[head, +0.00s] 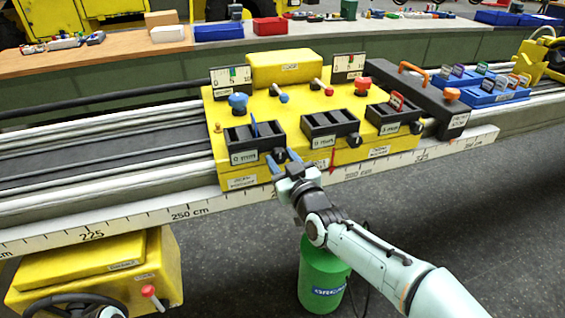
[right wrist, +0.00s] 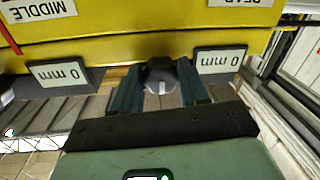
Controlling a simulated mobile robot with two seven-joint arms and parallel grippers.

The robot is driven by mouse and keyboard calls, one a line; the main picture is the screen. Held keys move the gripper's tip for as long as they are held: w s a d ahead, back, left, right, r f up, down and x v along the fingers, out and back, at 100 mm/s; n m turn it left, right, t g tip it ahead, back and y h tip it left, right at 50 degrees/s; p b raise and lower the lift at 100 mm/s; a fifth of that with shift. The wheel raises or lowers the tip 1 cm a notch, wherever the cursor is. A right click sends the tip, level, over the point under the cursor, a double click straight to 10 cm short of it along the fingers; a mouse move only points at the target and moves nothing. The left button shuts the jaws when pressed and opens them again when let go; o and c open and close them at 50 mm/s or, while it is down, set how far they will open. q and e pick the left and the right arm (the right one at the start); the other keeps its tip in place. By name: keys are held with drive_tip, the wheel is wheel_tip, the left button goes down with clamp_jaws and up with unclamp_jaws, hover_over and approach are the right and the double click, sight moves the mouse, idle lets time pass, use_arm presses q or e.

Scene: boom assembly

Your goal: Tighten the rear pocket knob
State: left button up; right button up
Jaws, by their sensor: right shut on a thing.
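The rear pocket (head: 232,142) is the left black slotted block on the yellow housing (head: 340,150), with a "0 mm" display (head: 244,157) on its front. Its dark round knob (right wrist: 161,76) shows in the right wrist view between my fingers, beside the rear "0 mm" display (right wrist: 220,61). My right gripper (head: 282,161) is at the front of this pocket, with its two blue-grey fingers on either side of the knob and shut on it. The fingers hide most of the knob in the head view.
Two more black pockets, the middle one (head: 330,124) and the right one (head: 394,114), stand in line on the housing. Blue and red knobs and levers rise behind them. A white ruler strip (head: 190,212) runs along the front. A green cylinder (head: 322,275) stands below.

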drive_tip(key=shift+a, duration=0.1)
drive_tip(key=o, duration=1)
drive_tip(key=shift+o, duration=0.2)
drive_tip(key=shift+s+d, duration=0.25)
drive_tip(key=shift+s, duration=0.2)
use_arm(q)
drive_tip(key=shift+t, duration=0.5)
drive_tip(key=w+r, duration=0.1)
drive_tip(key=w+r+p, duration=0.1)
drive_tip(key=w, duration=0.1)
drive_tip(key=shift+d+r, duration=0.2)
drive_tip(key=shift+r, duration=0.2)
use_arm(e)
drive_tip(key=v, duration=1.2)
drive_tip(key=shift+s, duration=0.2)
